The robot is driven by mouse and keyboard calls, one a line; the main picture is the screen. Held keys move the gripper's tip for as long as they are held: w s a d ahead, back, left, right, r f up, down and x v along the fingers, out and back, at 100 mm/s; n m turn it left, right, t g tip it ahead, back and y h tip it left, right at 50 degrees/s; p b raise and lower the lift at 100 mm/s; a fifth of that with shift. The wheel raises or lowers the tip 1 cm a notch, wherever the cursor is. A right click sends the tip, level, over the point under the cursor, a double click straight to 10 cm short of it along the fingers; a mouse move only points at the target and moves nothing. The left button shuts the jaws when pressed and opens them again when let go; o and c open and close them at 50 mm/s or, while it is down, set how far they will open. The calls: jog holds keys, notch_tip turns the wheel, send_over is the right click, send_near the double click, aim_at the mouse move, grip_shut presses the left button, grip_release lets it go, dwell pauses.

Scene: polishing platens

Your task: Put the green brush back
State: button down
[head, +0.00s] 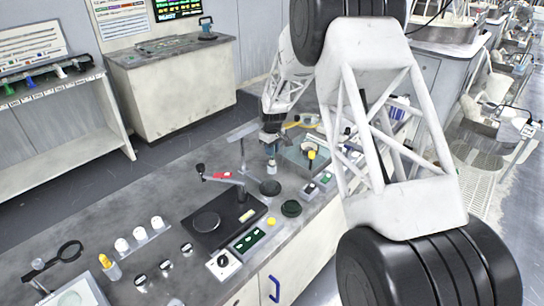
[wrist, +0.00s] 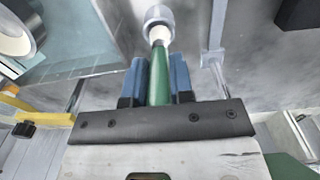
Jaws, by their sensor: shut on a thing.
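The green brush (wrist: 160,80) is between the two blue fingers of my gripper (wrist: 160,82) in the wrist view. Its green handle lies along the jaws, and a pale section (wrist: 159,36) continues beyond the fingertips. A round whitish-grey part (wrist: 158,17) lies at the far end; I cannot tell whether it is the brush head or a separate holder. The brush is too small there to make out clearly.
A teal-grey tray (head: 300,160) stands right of my gripper. A side shelf (head: 50,97) holds several coloured items.

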jog(key=shift+w, duration=0.15)
jog(key=shift+f, duration=1.75)
jog(key=shift+f, duration=0.1)
jog(key=c, duration=1)
grip_release()
notch_tip(320, 180, up, 12)
jog(key=shift+f, duration=0.1)
jog(key=shift+r, duration=0.2)
